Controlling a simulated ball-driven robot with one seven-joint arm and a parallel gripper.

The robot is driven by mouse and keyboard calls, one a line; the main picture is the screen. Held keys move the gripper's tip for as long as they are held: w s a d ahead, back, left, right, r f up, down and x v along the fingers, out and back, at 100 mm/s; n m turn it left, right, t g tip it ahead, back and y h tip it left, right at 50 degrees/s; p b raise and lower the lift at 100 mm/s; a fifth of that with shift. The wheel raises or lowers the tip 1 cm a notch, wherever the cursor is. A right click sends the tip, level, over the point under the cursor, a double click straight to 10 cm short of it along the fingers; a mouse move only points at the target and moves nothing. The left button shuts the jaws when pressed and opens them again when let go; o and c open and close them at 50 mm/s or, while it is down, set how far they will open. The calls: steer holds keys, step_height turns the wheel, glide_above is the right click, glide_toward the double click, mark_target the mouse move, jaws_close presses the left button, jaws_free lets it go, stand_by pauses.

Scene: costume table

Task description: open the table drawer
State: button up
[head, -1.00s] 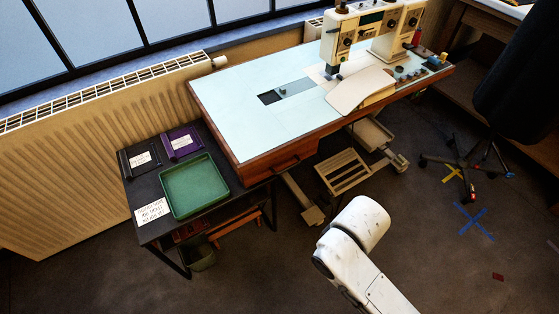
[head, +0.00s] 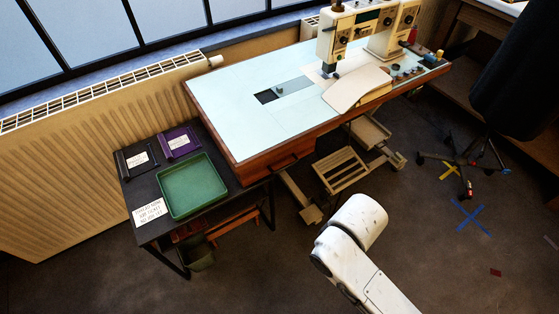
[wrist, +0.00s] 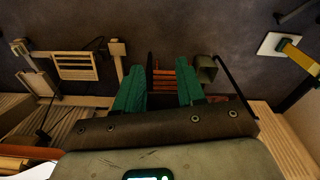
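The sewing table (head: 240,110) has a pale blue top and reddish-brown wooden sides. Behind the gap are reddish-brown slats. The head view shows only my white arm at the lower right, not my gripper. The handle cannot be made out in the wrist view, so the distance to it is unclear.
A black side table (head: 150,232) with a green tray (head: 193,186) stands left of the drawer front. A small bin (wrist: 206,68) is below. A wooden foot pedal (head: 341,170) lies under the sewing table. The floor at lower right is mostly clear.

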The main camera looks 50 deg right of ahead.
steer(key=w+d+f+m+t+b, duration=0.3)
steer(key=w+f+m+t+b, duration=0.4)
steer(key=w, duration=0.4)
steer(key=w+d+m+t+h+b, duration=0.4)
steer(key=w+d+m+t+b, duration=0.3)
steer(key=d+m, duration=0.55)
steer(key=w+f+m+b, duration=0.1)
steer(key=w+f+b, duration=0.1)
steer(key=w, duration=0.7)
steer(key=shift+w+d+f, duration=0.15)
steer(key=shift+d+f, duration=0.3)
steer(key=shift+c, duration=0.5)
jaws_close()
